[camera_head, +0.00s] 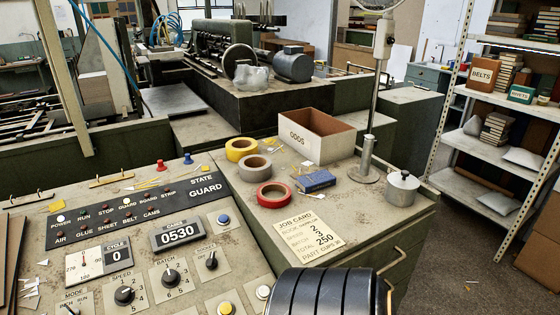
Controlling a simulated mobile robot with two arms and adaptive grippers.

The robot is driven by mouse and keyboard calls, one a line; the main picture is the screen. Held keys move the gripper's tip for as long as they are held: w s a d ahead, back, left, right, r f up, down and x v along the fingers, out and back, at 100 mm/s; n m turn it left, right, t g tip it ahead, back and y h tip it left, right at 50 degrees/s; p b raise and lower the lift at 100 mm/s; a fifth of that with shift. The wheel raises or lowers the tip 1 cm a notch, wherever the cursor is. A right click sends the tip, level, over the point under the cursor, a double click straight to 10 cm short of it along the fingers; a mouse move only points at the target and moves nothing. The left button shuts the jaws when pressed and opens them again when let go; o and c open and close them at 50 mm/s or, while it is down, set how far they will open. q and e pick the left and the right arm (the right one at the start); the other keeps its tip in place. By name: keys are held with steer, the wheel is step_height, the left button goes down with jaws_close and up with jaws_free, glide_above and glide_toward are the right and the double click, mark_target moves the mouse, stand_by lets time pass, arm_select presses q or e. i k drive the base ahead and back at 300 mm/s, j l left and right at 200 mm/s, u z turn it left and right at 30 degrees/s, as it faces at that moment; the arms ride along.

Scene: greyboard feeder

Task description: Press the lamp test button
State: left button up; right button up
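The control panel (135,272) fills the lower left of the head view. Its black state strip (140,210) carries two rows of small labelled lamps, such as POWER, RUN and GUARD. The display beside them reads GUARD. A blue button (223,219) sits on a pale plate at the panel's right. A yellow button (226,308) and a white button (263,292) sit lower down. I cannot read a lamp test label on any of them. Neither gripper is in view. A black ribbed part, which seems to be mine, covers the bottom centre and may hide some of the panel edge.
Right of the panel, a bench holds tape rolls (255,168), a job card (308,237), an ODDS box (330,138), a blue block (315,180) and a metal pot (401,188). A post (372,120) rises behind. Shelves (480,150) stand right; floor is open before them.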

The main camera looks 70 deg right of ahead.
mark_target(264, 292)
steer(key=z, duration=2.15)
